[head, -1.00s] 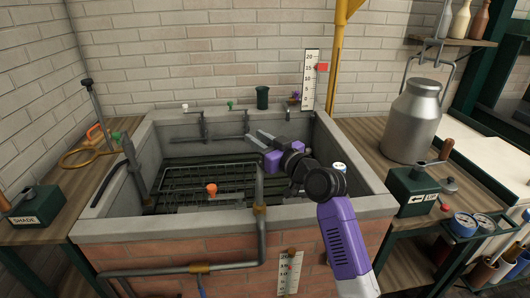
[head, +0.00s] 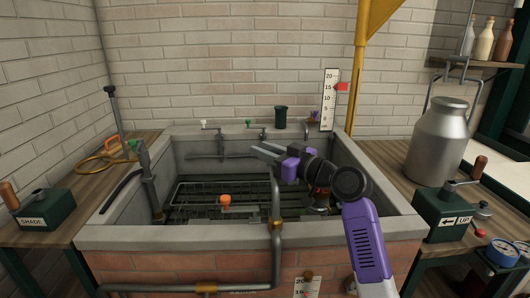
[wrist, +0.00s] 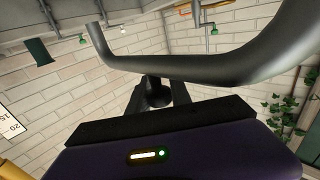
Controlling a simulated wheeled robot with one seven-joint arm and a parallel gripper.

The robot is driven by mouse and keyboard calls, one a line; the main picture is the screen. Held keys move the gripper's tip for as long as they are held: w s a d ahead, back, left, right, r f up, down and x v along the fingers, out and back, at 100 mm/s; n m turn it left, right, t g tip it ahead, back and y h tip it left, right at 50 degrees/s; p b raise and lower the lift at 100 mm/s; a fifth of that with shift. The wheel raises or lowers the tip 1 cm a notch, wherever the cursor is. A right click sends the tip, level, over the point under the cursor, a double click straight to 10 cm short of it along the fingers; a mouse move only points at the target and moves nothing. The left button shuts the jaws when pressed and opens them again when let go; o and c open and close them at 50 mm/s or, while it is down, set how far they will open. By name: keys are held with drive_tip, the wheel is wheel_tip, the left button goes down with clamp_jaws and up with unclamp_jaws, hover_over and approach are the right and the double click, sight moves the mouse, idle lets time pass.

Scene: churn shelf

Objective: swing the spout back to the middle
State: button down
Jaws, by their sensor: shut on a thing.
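The stone sink (head: 250,240) has taps along its back wall. A green crank box (head: 445,212) and metal churn (head: 437,140) stand right; the SHADE crank box (head: 43,212) stands left.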

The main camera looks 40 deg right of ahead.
sight(272, 179)
drive_tip(key=c, duration=1.2)
unclamp_jaws()
drive_tip(key=shift+s, duration=0.1)
drive_tip(key=s+d, duration=0.1)
drive_tip(key=s, duration=0.6)
drive_tip(key=shift+s+d, duration=0.25)
